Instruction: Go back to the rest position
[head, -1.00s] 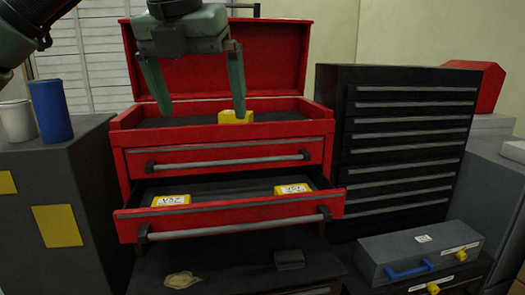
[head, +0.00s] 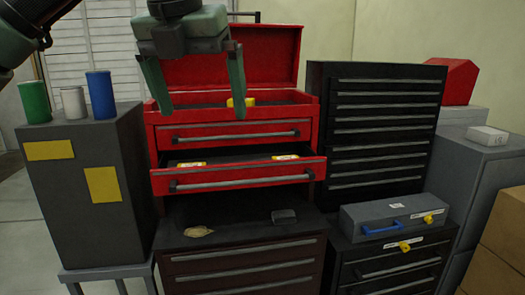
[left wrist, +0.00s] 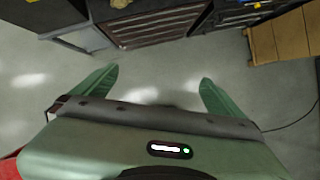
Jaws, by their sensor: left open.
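My left gripper (head: 202,108) hangs at the top of the head view, with its two green fingers spread wide and nothing between them. In the left wrist view its fingers (left wrist: 158,95) are also apart, with only grey floor between them. Behind it in the head view stands a red toolbox (head: 237,136) with its lid up. Its lower drawer (head: 240,181) is pulled out and holds two yellow items with white labels. A yellow item (head: 240,102) sits in the top tray. My right gripper is not in view.
A dark cabinet (head: 245,262) bears the toolbox. A black drawer chest (head: 376,125) and a grey case (head: 393,215) with a blue handle stand right. A grey cabinet (head: 98,190) at left bears green, white and blue cylinders. Cardboard boxes (head: 500,245) stand far right. Floor shows at left.

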